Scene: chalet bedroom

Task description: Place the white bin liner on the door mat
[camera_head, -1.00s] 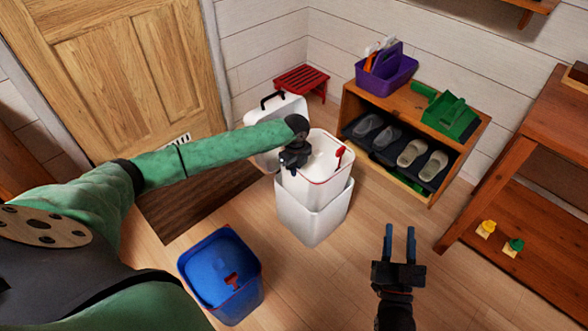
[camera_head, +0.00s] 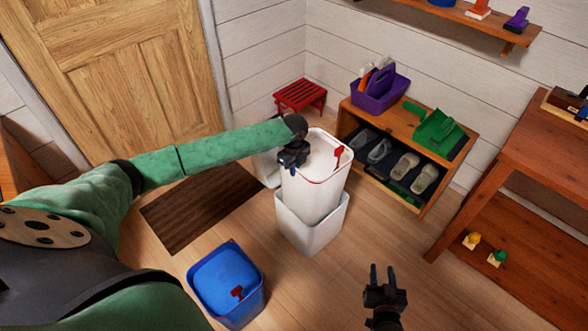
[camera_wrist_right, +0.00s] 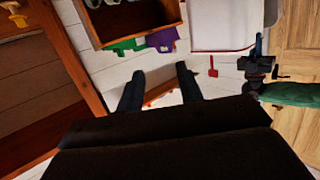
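The white bin liner (camera_head: 318,180), with a red rim and a red tab, stands upright and partly raised out of the white outer bin (camera_head: 312,228). Its lower end is hidden inside that bin. My left gripper (camera_head: 292,160) is shut on the liner's left rim. The brown door mat (camera_head: 200,208) lies on the floor before the door, left of the bin and partly behind my left arm. My right gripper (camera_head: 382,274) is open and empty, low over the floor right of the bin. Its spread fingers show in the right wrist view (camera_wrist_right: 158,90).
A blue bin (camera_head: 226,283) with a red tab stands front left. A pale object is mostly hidden behind the liner. A shoe shelf (camera_head: 398,205), red stool (camera_head: 300,95) and wooden table (camera_head: 520,190) stand behind and right. The mat looks bare.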

